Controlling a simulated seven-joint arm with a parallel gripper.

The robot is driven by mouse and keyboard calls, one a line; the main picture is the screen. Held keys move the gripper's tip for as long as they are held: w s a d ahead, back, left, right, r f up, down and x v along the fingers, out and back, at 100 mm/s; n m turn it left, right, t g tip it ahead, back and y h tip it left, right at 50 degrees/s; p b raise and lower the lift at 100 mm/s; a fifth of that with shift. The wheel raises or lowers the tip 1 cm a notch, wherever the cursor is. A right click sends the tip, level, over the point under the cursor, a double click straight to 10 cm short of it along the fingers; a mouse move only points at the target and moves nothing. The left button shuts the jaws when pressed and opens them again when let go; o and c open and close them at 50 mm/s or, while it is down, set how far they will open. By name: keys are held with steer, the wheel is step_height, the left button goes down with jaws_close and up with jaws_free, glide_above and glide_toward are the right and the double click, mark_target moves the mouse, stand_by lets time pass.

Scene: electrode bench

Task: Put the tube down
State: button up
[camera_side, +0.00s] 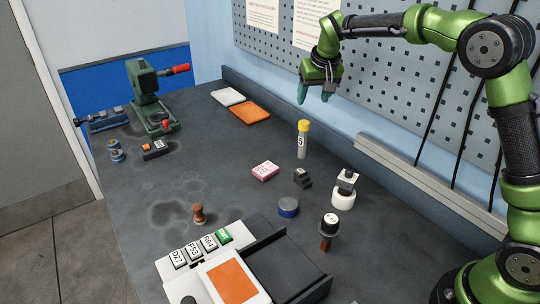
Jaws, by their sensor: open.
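The tube (302,141) is pale with a yellow cap and a dark mark like a 5 on its side. It stands upright on the dark bench, towards the wall side.
A pink box (265,171), a dark stepped block (302,178) and a white stand (343,190) are near the tube. An orange tray (249,113) lies behind. A green press (152,98) stands far left. The bench's left middle (205,150) is mostly clear.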

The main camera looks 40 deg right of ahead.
steer(key=s+a+r+t+y, duration=0.1)
steer(key=s+a+r, duration=0.1)
steer(key=s+r, duration=0.55)
steer(key=s+a+f+t+y, duration=0.1)
steer(key=s+a+f, duration=0.1)
steer(key=s, duration=1)
steer(key=s+a+f+t+y, duration=0.1)
steer(key=s+a+f, duration=0.1)
steer(key=s, duration=1)
steer(key=shift+a+f+y, duration=0.25)
steer(key=shift+a+y, duration=0.05)
steer(key=shift+a, duration=0.3)
